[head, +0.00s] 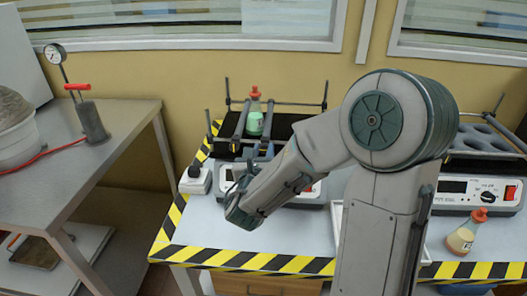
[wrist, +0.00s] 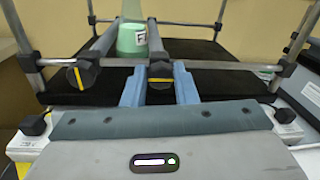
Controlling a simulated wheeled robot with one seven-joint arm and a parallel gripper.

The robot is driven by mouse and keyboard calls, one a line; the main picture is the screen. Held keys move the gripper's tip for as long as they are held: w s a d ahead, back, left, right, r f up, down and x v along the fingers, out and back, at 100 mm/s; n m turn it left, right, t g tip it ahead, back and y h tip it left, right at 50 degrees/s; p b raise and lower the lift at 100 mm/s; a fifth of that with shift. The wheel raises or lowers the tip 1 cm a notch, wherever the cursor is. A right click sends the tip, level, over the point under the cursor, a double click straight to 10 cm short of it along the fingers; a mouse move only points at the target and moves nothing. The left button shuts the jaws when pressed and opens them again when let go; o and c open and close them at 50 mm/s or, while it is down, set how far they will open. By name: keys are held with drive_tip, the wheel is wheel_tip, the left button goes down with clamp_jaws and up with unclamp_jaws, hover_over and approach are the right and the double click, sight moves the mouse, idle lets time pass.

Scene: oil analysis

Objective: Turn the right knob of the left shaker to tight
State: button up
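The left shaker shows in the wrist view with a black platform (wrist: 225,82) and metal rails. Its left knob (wrist: 82,74) is dark with a near-upright yellow mark. Its right knob (wrist: 160,74) is dark with a near-level yellow mark. My gripper (wrist: 160,82) has its two blue fingers on either side of the right knob, with the knob filling the gap; it looks shut on it. In the head view the left shaker (head: 285,128) is partly behind my arm, which hides most of its front. A flask with green liquid (head: 255,120) stands between its bars.
A right shaker (head: 470,192) stands behind and right of my arm. A flask with an orange stopper (head: 465,232) stands in front of it. A white power strip (head: 195,180) lies left of the left shaker. A side table (head: 85,165) stands at the left.

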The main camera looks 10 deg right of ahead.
drive_tip(key=shift+m+b, duration=0.3)
drive_tip(key=shift+m, duration=0.1)
drive_tip(key=m+b, duration=0.2)
drive_tip(key=shift+a+f+m, duration=0.1)
drive_tip(key=shift+m, duration=0.3)
drive_tip(key=m+b, duration=0.5)
drive_tip(key=shift+f+y, duration=0.1)
drive_tip(key=shift+y, duration=0.3)
drive_tip(key=m+b, duration=0.2)
drive_tip(key=b, duration=0.2)
drive_tip(key=m+b, duration=0.3)
drive_tip(key=b, duration=0.1)
drive_tip(key=shift+f+g+y+b, duration=0.2)
drive_tip(key=shift+g+y+b, duration=0.1)
drive_tip(key=shift+b, duration=0.1)
drive_tip(key=m+b, duration=0.2)
drive_tip(key=b, duration=0.1)
drive_tip(key=m+b, duration=0.1)
drive_tip(key=b, duration=0.2)
drive_tip(key=shift+d+r, duration=0.2)
drive_tip(key=shift+r+m, duration=0.1)
drive_tip(key=shift+m, duration=0.2)
drive_tip(key=o, duration=1)
